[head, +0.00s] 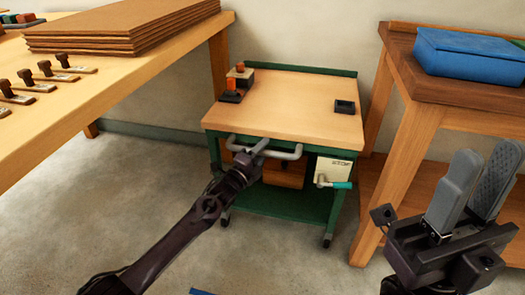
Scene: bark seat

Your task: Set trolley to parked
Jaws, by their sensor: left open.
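The trolley (290,105) has a pale wooden top and a green frame on castors. It stands between the two benches, against the back wall. A grey tubular handle bar (285,153) runs along its front. On its front right is a white panel (331,170) with small lettering, too small to read, and a lever with a teal grip (342,185) pointing right. My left gripper (258,150) is at the handle bar with its jaws open; its fingertips overlap the bar and contact is unclear. My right gripper (474,187) is open and empty at the lower right, in front of the right bench.
Orange-topped dark items (232,90) and a small black tray (345,107) sit on the trolley top. The left bench (130,75) holds stacked brown sheets (125,25) and several stamp-like tools. The right bench (425,95) carries a blue box (470,55). Floor (150,190) at left is clear.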

